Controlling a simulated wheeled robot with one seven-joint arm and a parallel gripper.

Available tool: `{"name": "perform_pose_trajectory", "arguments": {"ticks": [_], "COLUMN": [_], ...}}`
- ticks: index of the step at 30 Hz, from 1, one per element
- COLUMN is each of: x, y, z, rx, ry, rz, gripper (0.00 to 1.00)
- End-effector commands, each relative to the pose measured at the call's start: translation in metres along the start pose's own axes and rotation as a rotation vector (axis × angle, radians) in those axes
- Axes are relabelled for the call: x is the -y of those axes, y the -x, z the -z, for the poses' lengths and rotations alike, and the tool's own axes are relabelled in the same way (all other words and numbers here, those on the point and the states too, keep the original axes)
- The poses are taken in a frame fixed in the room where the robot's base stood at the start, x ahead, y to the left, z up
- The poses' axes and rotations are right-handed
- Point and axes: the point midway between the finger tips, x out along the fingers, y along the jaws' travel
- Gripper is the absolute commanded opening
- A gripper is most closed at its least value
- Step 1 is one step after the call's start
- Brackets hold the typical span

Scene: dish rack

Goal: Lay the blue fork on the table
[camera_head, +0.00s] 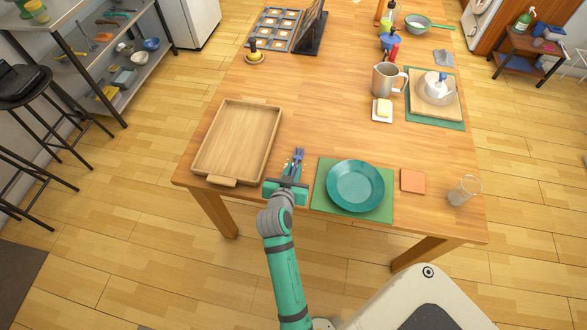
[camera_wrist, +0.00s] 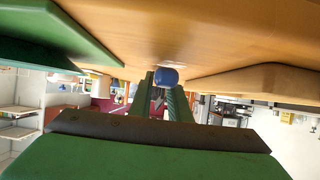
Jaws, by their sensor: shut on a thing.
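The blue fork (camera_head: 298,156) sticks out past my gripper (camera_head: 292,170), pointing away toward the middle of the table. My gripper is shut on it, at the near edge of the wooden table (camera_head: 335,110), between the tray and the green placemat. In the wrist view the blue end of the fork (camera_wrist: 165,76) shows between the fingertips of my gripper (camera_wrist: 166,88), close to the table surface (camera_wrist: 190,35). I cannot tell whether the fork touches the table.
A wooden tray (camera_head: 205,160) lies left of my gripper. A teal plate (camera_head: 355,186) on a green placemat (camera_head: 322,197) lies right. Beyond are an orange coaster (camera_head: 412,181), a glass (camera_head: 464,191), a butter dish (camera_head: 382,110) and a metal pitcher (camera_head: 386,78). The table's middle is clear.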

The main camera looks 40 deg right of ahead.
Motion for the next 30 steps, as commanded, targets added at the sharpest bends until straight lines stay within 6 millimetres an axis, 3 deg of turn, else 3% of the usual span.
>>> {"name": "perform_pose_trajectory", "arguments": {"ticks": [20, 21, 30], "x": [0.0000, 0.0000, 0.0000], "y": [-0.0018, -0.0018, -0.0018], "z": [-0.0088, -0.0088, -0.0089], "rx": [-0.081, -0.081, -0.080], "ry": [0.000, 0.000, 0.000], "rz": [0.000, 0.000, 0.000], "gripper": [0.00, 0.23, 0.23]}}
